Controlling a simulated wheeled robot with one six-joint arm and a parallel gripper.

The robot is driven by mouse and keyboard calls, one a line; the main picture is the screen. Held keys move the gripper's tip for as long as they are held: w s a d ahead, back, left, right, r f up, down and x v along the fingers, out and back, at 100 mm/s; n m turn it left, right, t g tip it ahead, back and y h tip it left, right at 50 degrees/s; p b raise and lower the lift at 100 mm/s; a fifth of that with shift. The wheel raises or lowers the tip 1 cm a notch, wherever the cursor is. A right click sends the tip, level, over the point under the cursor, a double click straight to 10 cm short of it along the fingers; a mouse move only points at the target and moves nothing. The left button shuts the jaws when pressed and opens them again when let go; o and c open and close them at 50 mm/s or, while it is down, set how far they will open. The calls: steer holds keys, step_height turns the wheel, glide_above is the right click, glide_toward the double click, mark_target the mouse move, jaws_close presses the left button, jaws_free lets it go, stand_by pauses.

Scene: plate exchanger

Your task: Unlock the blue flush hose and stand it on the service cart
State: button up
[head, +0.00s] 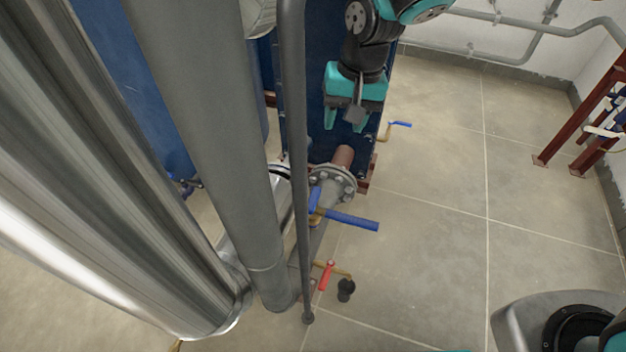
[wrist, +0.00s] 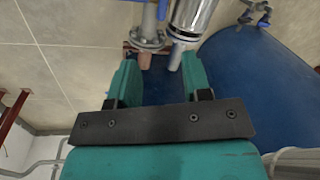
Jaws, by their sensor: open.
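My gripper (head: 345,121) is open and points down in front of the blue exchanger plate, above a flanged grey pipe with a brown stub (head: 343,157). In the wrist view my gripper (wrist: 160,61) has its two teal fingers apart with nothing held between them. Beyond the fingers are the brown stub (wrist: 144,62) and a pale grey pipe end. A blue lever handle (head: 352,221) is on the flanged pipe below the gripper. I cannot make out the blue flush hose or the service cart in either view.
Thick silver and grey pipes (head: 200,130) fill the left. A smaller blue handle (head: 400,124) and a red valve handle (head: 327,272) stick out over the floor. A red-brown frame (head: 588,120) stands at right. The tiled floor (head: 440,220) between is clear.

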steer(key=w+a+f+m, duration=0.2)
steer(key=w+a+f, duration=0.15)
steer(key=f, duration=0.55)
steer(key=m+h, duration=0.2)
glide_toward(313, 197)
step_height(313, 197, down, 10)
steer(key=b, duration=0.8)
steer(key=shift+s+d+r, duration=0.1)
steer(key=shift+c, duration=0.4)
jaws_close()
